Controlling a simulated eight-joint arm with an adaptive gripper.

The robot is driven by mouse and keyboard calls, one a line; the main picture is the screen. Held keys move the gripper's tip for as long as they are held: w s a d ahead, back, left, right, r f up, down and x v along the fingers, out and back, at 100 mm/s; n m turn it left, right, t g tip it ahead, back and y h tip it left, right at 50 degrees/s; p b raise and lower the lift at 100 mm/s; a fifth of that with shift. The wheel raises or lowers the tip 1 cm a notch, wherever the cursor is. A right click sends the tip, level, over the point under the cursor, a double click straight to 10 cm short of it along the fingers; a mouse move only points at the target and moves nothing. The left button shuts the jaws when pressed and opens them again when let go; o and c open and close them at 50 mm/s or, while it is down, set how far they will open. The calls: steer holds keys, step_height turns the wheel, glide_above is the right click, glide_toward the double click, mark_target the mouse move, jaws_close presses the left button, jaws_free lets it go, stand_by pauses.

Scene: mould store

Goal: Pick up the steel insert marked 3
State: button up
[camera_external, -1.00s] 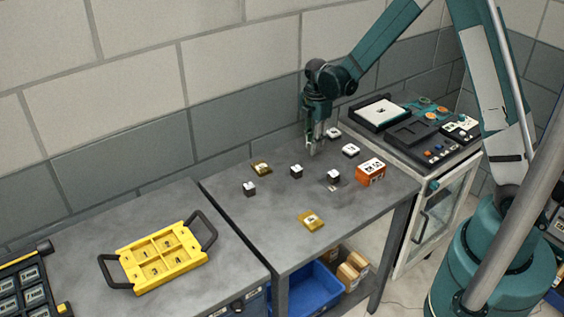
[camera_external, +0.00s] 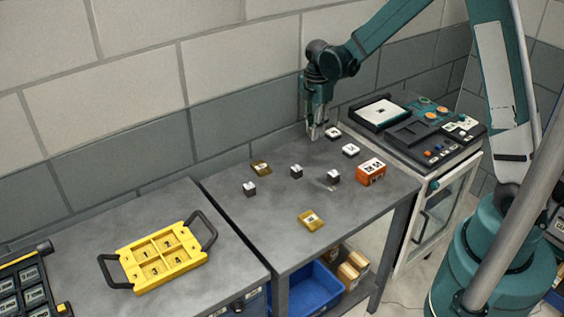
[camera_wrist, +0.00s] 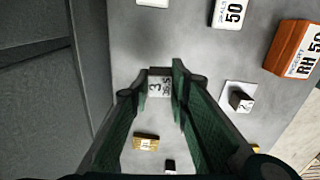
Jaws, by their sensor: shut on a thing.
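The steel insert marked 3 (camera_wrist: 160,86) sits between my fingertips in the wrist view, its number facing the camera. My gripper (camera_wrist: 160,80) is shut on it. In the external view my gripper (camera_external: 316,134) points down above the back of the grey table (camera_external: 265,220), beside the white-topped blocks. The insert is hard to make out there between the fingers. A cube marked 2 (camera_wrist: 240,101) stands on a white patch to the right in the wrist view.
Dark white-topped cubes (camera_external: 249,189), brass pieces (camera_external: 311,221), white-topped blocks (camera_external: 350,150) and an orange box (camera_external: 371,173) stand on the table. A yellow four-compartment tray (camera_external: 128,270) with dark handles lies on the left table. A machine (camera_external: 412,132) stands at right; the wall is close behind.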

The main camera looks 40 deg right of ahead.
steer(key=shift+r, duration=1.7)
